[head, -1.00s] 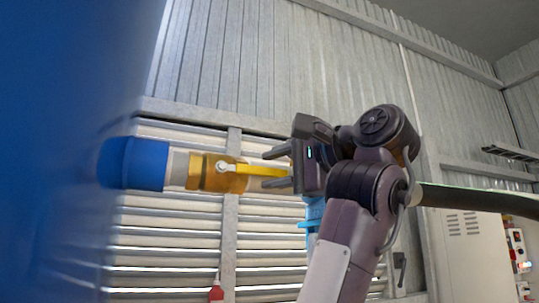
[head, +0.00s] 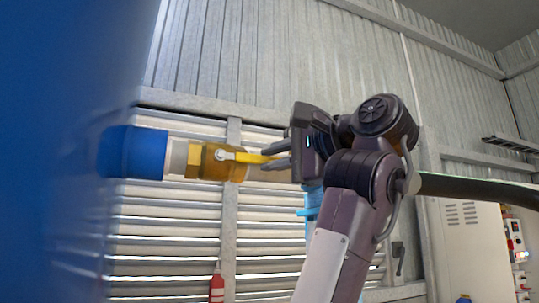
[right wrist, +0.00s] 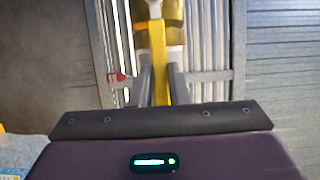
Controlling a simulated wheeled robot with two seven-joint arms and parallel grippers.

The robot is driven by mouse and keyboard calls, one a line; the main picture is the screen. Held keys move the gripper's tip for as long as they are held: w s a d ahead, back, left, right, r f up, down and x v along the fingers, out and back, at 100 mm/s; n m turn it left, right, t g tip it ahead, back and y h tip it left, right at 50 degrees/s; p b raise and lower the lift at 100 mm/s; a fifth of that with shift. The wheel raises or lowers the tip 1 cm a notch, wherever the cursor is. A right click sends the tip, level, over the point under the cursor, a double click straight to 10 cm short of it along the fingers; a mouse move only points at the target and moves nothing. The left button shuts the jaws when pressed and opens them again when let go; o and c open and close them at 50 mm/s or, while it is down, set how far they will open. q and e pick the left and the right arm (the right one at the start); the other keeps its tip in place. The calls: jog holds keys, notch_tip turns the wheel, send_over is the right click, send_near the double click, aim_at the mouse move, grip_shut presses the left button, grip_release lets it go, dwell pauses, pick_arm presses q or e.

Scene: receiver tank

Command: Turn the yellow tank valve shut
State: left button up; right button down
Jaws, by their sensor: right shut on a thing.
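The yellow valve lever (head: 252,157) extends to the right from a brass valve body (head: 212,162) on the pipe of the blue tank (head: 60,150). The lever lies roughly along the pipe in the head view. My right gripper (head: 276,157) is shut on the outer part of the lever. In the right wrist view, the yellow lever (right wrist: 158,85) runs between the two fingers (right wrist: 159,90), with the brass body (right wrist: 160,38) beyond it. My left gripper is not in view.
A blue pipe fitting (head: 135,152) joins the tank to the valve. A louvred wall (head: 165,245) stands behind. A red bottle or extinguisher (head: 217,287) is low in the middle. A pale cabinet (head: 470,245) stands at the right.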

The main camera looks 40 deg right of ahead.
jog(key=w+a+f+m+t+h+b, duration=0.1)
jog(key=a+f+m+t+h+b, duration=0.1)
jog(key=m+b, duration=0.5)
jog(key=w+a+f+m+t+h+b, duration=0.1)
jog(key=a+f+m+h+b, duration=0.3)
jog(key=m, duration=0.9)
jog(key=shift+a+f+t+h+b, duration=0.3)
jog(key=shift+a+f+t+b, duration=0.4)
jog(key=shift+f+b, duration=1.15)
jog(key=shift+a+r+b, duration=0.15)
jog(key=shift+r+b, duration=0.25)
jog(key=c, duration=1.4)
grip_release()
